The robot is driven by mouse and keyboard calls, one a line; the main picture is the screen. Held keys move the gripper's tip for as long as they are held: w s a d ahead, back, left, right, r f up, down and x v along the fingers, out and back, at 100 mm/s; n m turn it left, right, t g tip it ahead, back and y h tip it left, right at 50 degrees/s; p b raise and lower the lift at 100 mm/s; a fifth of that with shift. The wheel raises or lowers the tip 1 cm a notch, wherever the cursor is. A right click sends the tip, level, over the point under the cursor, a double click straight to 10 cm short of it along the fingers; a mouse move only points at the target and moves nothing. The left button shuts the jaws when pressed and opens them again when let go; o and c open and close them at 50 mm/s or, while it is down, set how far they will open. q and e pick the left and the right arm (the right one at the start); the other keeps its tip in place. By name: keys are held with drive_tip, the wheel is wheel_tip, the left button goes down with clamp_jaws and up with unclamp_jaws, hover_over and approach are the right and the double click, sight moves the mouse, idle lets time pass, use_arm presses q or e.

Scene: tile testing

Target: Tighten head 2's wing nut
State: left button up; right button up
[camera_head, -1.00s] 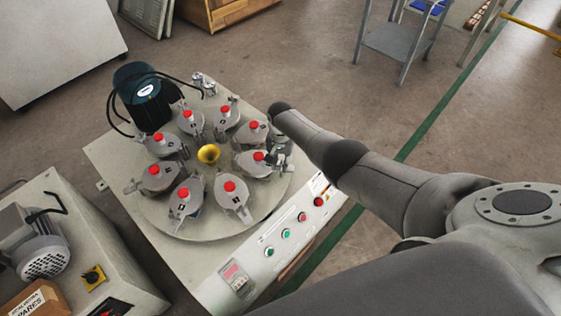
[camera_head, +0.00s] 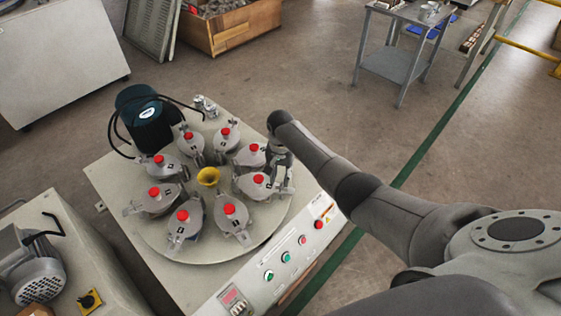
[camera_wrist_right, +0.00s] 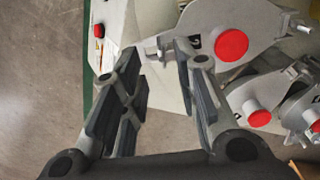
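The round turntable (camera_head: 170,240) carries several grey heads with red knobs around a yellow funnel (camera_head: 208,177). My right gripper (camera_head: 283,178) is at the right rim, beside the outer end of the nearest head (camera_head: 262,191). In the right wrist view, this head (camera_wrist_right: 255,22) fills the upper right. My right gripper (camera_wrist_right: 157,64) is open there, with a gap between its fingers. A small metal fastener (camera_wrist_right: 152,50), possibly the wing nut, shows between the fingertips, apparently not gripped. My left gripper is out of view.
A dark motor (camera_head: 146,117) with cables stands at the machine's back left. The control panel (camera_head: 285,262) with buttons runs along the front right edge. A second machine (camera_head: 70,240) stands at lower left. Floor beyond is open towards a metal cart (camera_head: 398,60).

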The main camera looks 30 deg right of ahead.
sight(281, 186)
wheel_tip(281, 186, up, 7)
drive_tip(key=shift+f, duration=0.2)
drive_tip(key=shift+f, duration=0.1)
idle(0.5)
